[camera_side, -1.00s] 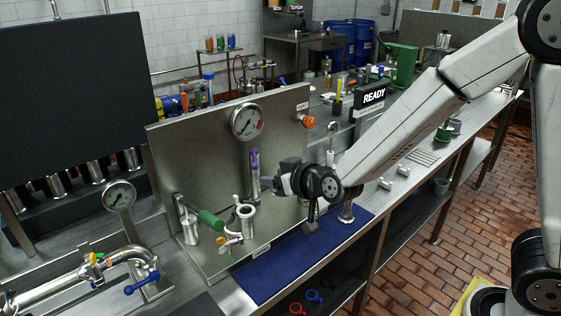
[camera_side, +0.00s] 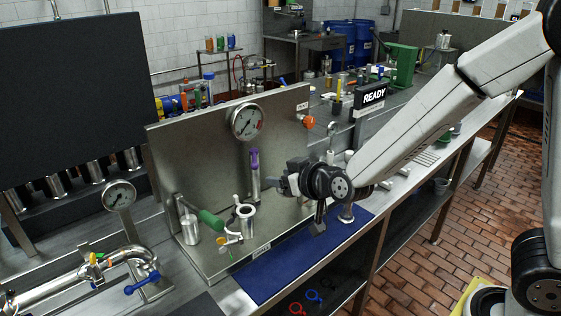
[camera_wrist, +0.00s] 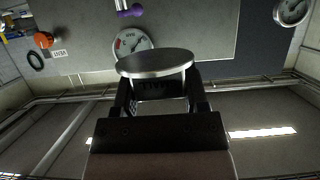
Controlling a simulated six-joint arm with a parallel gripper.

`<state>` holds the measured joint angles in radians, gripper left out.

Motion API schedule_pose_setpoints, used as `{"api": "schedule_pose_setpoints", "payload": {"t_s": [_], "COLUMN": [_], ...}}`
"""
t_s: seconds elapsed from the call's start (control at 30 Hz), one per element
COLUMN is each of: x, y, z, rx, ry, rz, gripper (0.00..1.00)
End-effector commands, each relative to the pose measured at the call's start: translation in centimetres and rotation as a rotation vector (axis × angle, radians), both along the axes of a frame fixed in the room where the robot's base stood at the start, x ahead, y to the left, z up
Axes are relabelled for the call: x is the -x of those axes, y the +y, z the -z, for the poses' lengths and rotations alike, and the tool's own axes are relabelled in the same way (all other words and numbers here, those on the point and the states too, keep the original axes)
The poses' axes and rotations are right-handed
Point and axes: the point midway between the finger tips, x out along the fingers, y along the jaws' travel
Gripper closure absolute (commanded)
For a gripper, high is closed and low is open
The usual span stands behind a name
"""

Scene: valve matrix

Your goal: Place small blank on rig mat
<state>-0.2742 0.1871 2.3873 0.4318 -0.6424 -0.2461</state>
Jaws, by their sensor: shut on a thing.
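The small blank is a round, flat metal disc (camera_wrist: 156,63) between my gripper's fingertips in the wrist view. My gripper (camera_wrist: 158,88) is shut on it. In the side view my gripper (camera_side: 279,184) is in front of the steel panel, raised above the bench and pointing toward the panel; the blank is too small to make out there. The blue mat (camera_side: 290,265), which looks like the rig mat, lies flat along the bench front, below my gripper.
The upright steel panel (camera_side: 205,135) carries a gauge (camera_side: 248,122), a purple-handled part (camera_side: 254,162) and an orange knob (camera_side: 308,121). An open pipe stub (camera_side: 246,220) and a green handle (camera_side: 211,220) stand at its lower left. A metal post (camera_side: 346,212) stands near the mat's right end.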

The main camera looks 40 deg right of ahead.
Motion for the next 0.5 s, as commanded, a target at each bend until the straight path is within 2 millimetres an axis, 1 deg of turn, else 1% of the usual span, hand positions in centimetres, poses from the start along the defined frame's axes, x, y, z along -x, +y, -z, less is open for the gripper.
{"api": "schedule_pose_setpoints", "payload": {"t_s": [0.17, 0.27, 0.37, 0.5], "x": [-0.3, -0.6, -1.1, -1.7], "y": [-0.5, -1.1, -2.0, -3.7], "z": [0.6, 1.3, 2.3, 4.3], "rx": [0.000, 0.000, -0.001, -0.002], "ry": [0.001, 0.003, 0.004, 0.007], "rz": [0.015, 0.036, 0.064, 0.116], "gripper": [1.00, 1.00, 1.00, 1.00]}}
